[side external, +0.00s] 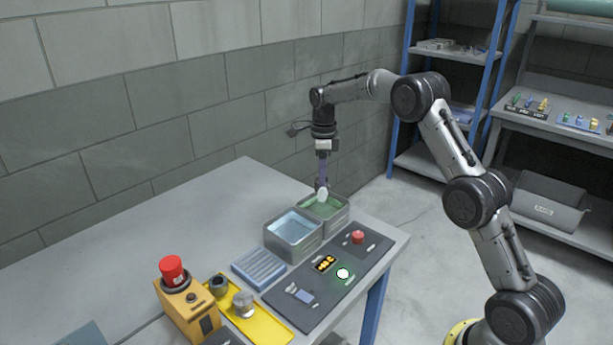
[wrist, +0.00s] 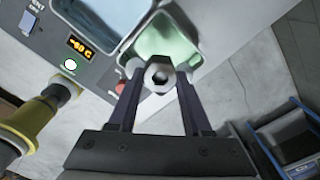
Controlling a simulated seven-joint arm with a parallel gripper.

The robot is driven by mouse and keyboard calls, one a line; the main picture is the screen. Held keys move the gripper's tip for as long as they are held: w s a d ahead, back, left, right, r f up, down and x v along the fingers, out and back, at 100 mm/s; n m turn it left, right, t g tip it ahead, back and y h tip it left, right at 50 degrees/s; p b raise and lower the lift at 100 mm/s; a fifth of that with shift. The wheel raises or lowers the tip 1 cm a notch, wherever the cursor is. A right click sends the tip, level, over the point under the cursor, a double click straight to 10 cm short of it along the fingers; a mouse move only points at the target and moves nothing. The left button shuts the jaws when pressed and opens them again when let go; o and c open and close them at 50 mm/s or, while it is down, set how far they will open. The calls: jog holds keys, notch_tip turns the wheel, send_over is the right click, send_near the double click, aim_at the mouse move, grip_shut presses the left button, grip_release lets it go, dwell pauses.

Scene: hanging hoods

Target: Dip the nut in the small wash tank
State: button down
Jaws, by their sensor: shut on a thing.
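My gripper (side external: 322,186) points down at the table's far right corner, shut on a pale metal nut (side external: 322,195). In the wrist view the nut (wrist: 160,76) sits between the two fingertips (wrist: 159,83), with its dark central hole visible. The small wash tank (side external: 339,220) is a grey metal tank with green liquid, directly below the nut. In the wrist view the green tank (wrist: 186,42) lies behind the nut, which overlaps its near edge. The nut appears at about rim height or just above; whether it touches the liquid is not clear.
A larger tank with pale blue liquid (side external: 291,244) adjoins the green one. A dark control panel (side external: 314,297) with an amber display, lit button and red knob lies in front. A blue ribbed rack (side external: 259,267), yellow tray (side external: 262,323) and yellow box with red top (side external: 187,306) stand left.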

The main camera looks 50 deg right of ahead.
jog(key=shift+s+d+f, duration=0.1)
jog(key=shift+d+f, duration=0.15)
jog(key=shift+d, duration=0.1)
jog(key=shift+f, duration=5.15)
jog(key=shift+r, duration=0.3)
jog(key=shift+f, duration=0.3)
jog(key=shift+r, duration=0.25)
jog(key=shift+f, duration=0.25)
dwell(1.1)
jog(key=shift+r, duration=0.15)
